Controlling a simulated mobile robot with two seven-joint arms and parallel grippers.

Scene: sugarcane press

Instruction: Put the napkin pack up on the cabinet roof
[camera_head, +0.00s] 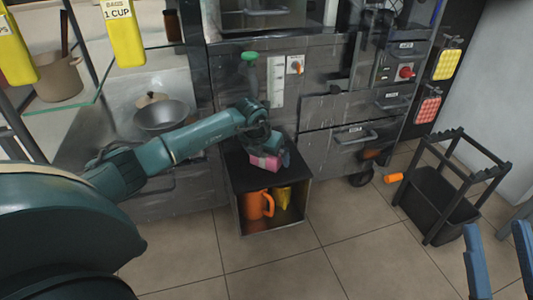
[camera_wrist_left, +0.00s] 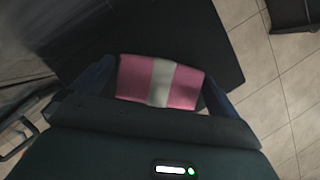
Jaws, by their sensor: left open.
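The napkin pack (camera_head: 264,163) is pink with a white band across its middle; it also shows in the left wrist view (camera_wrist_left: 160,82). It lies on or just above the black roof of a small open-fronted cabinet (camera_head: 238,180); contact under it is hidden. My left gripper (camera_head: 272,153) is at the pack from above. In the left wrist view its blue fingers stand open on either side of the pack, with the dark roof (camera_wrist_left: 150,30) beyond. My right gripper (camera_head: 496,228) shows as two blue fingers spread apart at the lower right, with nothing between them.
An orange jug (camera_head: 254,205) and a yellow item (camera_head: 282,197) stand inside the cabinet. A grey drawer unit (camera_head: 345,120) is behind it. A black rack (camera_head: 440,195) stands on the right. The tiled floor in front is clear.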

